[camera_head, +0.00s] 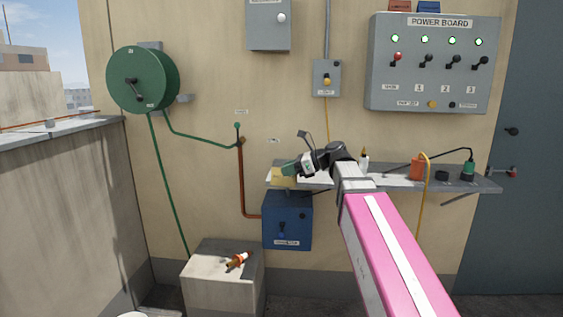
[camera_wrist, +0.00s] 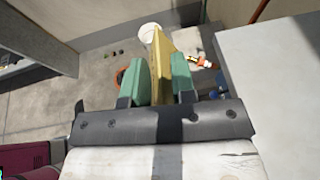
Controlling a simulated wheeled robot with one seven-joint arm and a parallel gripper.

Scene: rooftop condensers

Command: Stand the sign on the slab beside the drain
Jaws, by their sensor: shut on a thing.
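My gripper (camera_head: 288,169) is up at the left end of the wall shelf. Its green fingers are shut on a yellow sign (camera_head: 282,182). In the wrist view the sign (camera_wrist: 161,50) stands edge-on between the fingers (camera_wrist: 160,82), tilted in the picture. Whether the sign still touches the shelf I cannot tell. The grey floor (camera_wrist: 85,75) shows far below in the wrist view. I cannot make out a drain or a marked slab with certainty.
The grey shelf (camera_head: 395,181) carries an orange container (camera_head: 417,169) and a green tool (camera_head: 468,170). A blue box (camera_head: 287,220) hangs below. A concrete block (camera_head: 222,285) bears an orange-and-white item (camera_head: 239,260). A white bucket (camera_wrist: 149,31) stands on the floor.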

